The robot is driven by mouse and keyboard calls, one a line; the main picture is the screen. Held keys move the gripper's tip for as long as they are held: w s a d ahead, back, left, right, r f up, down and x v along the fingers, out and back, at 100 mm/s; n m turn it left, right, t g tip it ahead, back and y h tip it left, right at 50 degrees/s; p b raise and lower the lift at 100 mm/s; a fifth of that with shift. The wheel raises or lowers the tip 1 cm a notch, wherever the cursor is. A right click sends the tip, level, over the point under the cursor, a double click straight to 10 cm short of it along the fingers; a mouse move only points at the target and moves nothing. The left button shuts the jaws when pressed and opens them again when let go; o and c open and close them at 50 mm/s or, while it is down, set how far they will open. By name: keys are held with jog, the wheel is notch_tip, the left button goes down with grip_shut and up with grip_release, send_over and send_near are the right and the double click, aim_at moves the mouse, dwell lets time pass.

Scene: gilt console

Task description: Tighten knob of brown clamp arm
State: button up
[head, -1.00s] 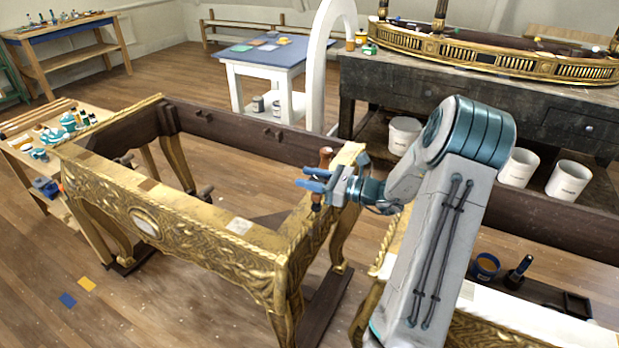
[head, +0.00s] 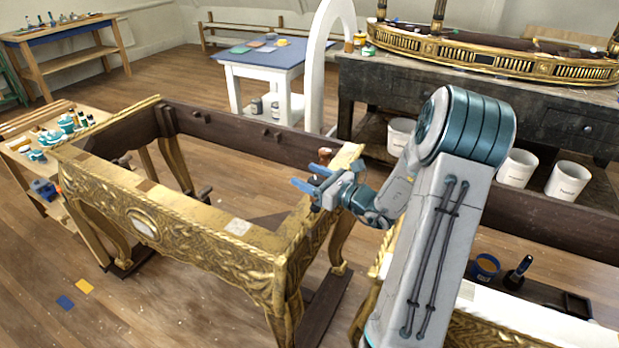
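A gilt console frame (head: 190,212) with carved gold sides stands on the floor. At its right-hand rail a small brown upright piece (head: 325,155), which looks like part of the brown clamp, shows just behind my gripper. My gripper (head: 309,178) reaches in from the right over this rail. Its two blue fingers point left and stand apart, with no object clearly seen between them. The brown piece sits beyond the upper finger; I cannot tell whether they touch. The knob and the rest of the clamp are small or hidden behind my gripper.
A low wooden bench (head: 20,150) with paint pots stands at the left. A white table with a blue top (head: 262,56) and a white arch (head: 322,60) stand behind. A dark workbench (head: 440,82) is at back right. Another gilt piece (head: 480,335) lies under my arm.

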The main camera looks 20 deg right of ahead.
jog(key=v, duration=1.4)
jog(key=shift+b, duration=0.45)
jog(key=shift+w+f, duration=0.1)
jog(key=shift+f, duration=0.05)
jog(key=b+x, duration=1.2)
jog(key=x, duration=0.1)
jog(key=shift+w+a, duration=0.25)
jog(key=shift+w, duration=0.1)
